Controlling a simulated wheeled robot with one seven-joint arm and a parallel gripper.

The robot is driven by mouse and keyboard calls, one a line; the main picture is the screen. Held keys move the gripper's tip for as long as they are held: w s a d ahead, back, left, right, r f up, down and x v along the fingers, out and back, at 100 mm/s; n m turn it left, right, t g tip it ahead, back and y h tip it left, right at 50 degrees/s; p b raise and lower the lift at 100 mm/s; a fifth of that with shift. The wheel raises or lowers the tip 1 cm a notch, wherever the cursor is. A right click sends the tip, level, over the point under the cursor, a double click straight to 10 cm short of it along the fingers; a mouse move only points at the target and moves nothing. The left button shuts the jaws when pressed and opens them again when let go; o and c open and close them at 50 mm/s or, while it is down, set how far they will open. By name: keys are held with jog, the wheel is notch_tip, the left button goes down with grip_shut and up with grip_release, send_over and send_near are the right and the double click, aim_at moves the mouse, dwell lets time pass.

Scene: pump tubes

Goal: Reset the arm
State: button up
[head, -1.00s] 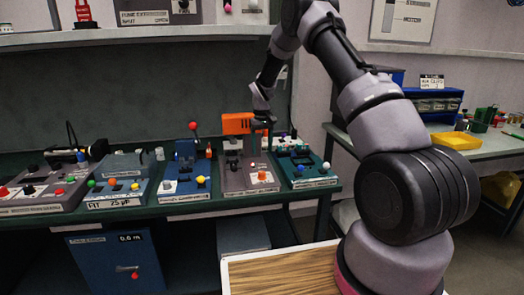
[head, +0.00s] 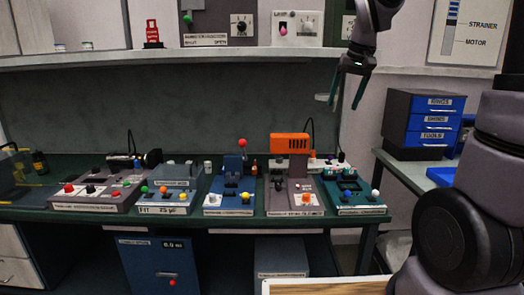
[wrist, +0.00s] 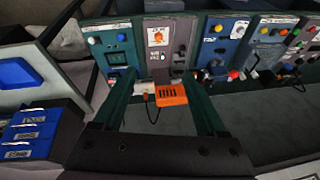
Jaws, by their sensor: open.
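My gripper (head: 349,91) is open and empty in the head view. Its two dark fingers point down in the air, above and to the right of the orange tool head (head: 290,143). My arm comes down to it from the top right of the picture. In the wrist view my gripper (wrist: 172,98) shows its fingers spread wide, with the orange tool head (wrist: 171,95) seen between them, apart from both fingers.
Several control boxes stand in a row on the green bench (head: 30,212). A shelf (head: 200,57) runs above it. A blue drawer cabinet (head: 422,125) stands on the right table. A wooden top (head: 325,286) is at the front. The air around the gripper is clear.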

jog(key=s+d+r+m+t, duration=0.1)
jog(key=s+r+m+t, duration=0.1)
jog(key=s, duration=1.8)
jog(key=shift+s+r+m+t+y, duration=0.3)
jog(key=shift+r+m+t+y, duration=0.1)
jog(key=shift+r+t, duration=0.25)
jog(key=shift+d, duration=0.1)
